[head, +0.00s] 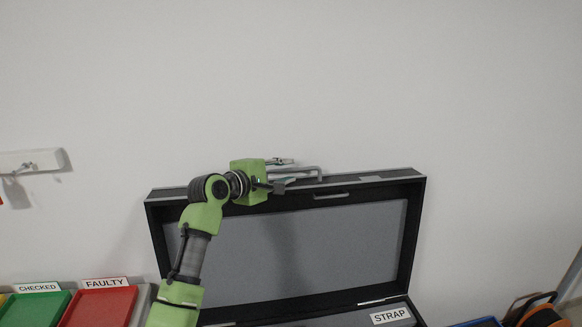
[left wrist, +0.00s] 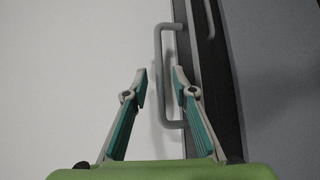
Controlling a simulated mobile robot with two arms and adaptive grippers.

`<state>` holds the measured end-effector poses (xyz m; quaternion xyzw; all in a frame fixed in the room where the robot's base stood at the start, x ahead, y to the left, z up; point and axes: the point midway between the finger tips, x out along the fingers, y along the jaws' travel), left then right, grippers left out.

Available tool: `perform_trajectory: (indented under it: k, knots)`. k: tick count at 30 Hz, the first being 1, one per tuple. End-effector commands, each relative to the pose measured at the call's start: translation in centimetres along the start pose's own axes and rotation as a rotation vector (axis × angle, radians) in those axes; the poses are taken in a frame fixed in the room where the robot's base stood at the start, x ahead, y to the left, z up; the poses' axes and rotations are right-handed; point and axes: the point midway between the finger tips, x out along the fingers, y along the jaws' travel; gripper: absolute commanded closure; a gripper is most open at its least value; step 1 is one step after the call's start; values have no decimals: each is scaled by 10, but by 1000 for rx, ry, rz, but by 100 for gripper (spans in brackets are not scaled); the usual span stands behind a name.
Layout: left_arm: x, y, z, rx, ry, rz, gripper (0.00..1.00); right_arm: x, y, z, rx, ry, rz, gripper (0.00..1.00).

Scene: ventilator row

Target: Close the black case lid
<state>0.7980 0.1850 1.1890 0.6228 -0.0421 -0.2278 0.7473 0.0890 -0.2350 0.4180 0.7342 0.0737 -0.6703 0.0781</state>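The black case lid (head: 415,230) stands raised, its grey lining (head: 340,245) facing me. A grey bar handle (head: 319,171) sticks up from the lid's top edge; it also shows in the left wrist view (left wrist: 159,60). My left gripper (head: 290,174) is at that top edge, by the handle. In the left wrist view my left gripper (left wrist: 160,72) is open, and the handle's bar appears between its two fingertips; I cannot tell whether they touch it. The case base (head: 350,318) shows only at the bottom edge, with a STRAP label (head: 391,316). My right gripper is out of view.
A green CHECKED bin (head: 38,306) and a red FAULTY bin (head: 100,306) stand left of the case. A white wall rack (head: 30,161) hangs at the left. An orange reel (head: 542,317) lies at the lower right. The wall above the lid is bare.

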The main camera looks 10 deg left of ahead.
Motion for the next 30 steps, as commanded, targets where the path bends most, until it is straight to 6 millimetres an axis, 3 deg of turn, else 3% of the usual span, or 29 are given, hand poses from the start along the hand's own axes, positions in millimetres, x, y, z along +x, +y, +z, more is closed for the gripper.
perform_trajectory:
  k: [7,18,21,30]
  knots:
    - [23,1,0,-1,0,0,75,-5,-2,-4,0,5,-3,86]
    - [27,0,0,1,0,1,75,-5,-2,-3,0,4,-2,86]
    - [27,0,0,0,0,1,98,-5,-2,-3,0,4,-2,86]
    - [28,0,1,5,0,4,100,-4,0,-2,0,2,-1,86]
